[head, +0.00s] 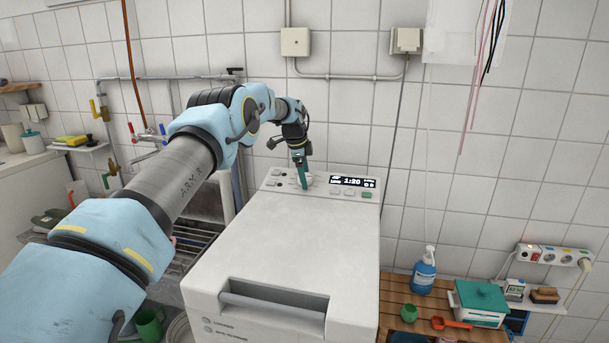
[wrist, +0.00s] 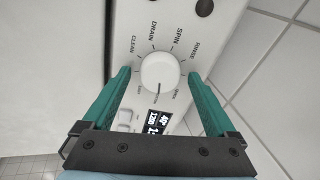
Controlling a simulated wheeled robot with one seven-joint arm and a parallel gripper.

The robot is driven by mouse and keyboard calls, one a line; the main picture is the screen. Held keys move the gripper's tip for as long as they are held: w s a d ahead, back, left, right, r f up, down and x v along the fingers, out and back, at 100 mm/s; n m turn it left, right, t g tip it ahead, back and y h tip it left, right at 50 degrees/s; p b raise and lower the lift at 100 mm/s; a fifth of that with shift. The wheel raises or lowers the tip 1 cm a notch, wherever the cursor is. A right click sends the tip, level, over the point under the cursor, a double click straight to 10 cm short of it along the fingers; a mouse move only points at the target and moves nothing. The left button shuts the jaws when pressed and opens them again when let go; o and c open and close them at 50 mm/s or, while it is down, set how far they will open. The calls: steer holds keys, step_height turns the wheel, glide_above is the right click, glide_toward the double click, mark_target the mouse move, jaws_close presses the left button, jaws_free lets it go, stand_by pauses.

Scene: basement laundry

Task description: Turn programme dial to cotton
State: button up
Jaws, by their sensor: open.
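The white programme dial (wrist: 160,72) is on the washer's control panel, and my gripper largely covers it in the head view. Its dark pointer line points toward the bottom of the wrist view, near the display side. CLEAN, DRAIN, SPIN and RINSE read clearly around its far side; the nearer labels are too small to read, so I cannot make out cotton. My gripper (wrist: 159,76) is open, with one teal finger on each side of the dial and visible gaps to it. In the head view my gripper (head: 304,187) reaches down onto the panel of the white washer (head: 290,245).
The lit display (head: 353,182) reads 1:20, with buttons (head: 350,192) below it. A wooden slatted stand (head: 395,310) at the right holds a blue spray bottle (head: 424,271) and a teal-lidded box (head: 481,300). The tiled wall is close behind the panel.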

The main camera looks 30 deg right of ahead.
steer(key=shift+r, duration=0.1)
steer(key=b+v, duration=0.3)
steer(key=v, duration=0.7)
steer(key=shift+a+r, duration=0.2)
steer(key=shift+r, duration=0.1)
steer(key=shift+s, duration=0.1)
steer(key=s+a+f+n+y, duration=0.15)
steer(key=a+n, duration=0.45)
steer(key=a, duration=0.7)
steer(key=s+a+n, duration=0.2)
steer(key=a+n, duration=0.3)
steer(key=a, duration=0.9)
steer(key=s+a+f+n, duration=0.3)
steer(key=s+a+n, duration=0.3)
steer(key=s+a, duration=0.5)
steer(key=s+a+f+n+y, duration=0.1)
steer(key=s+a+f+n, duration=0.2)
steer(key=s+a+n, duration=0.3)
steer(key=s+a, duration=0.5)
steer(key=s, duration=0.1)
steer(key=shift+a+n, duration=0.3)
steer(key=shift+a, duration=0.05)
steer(key=shift+y, duration=0.25)
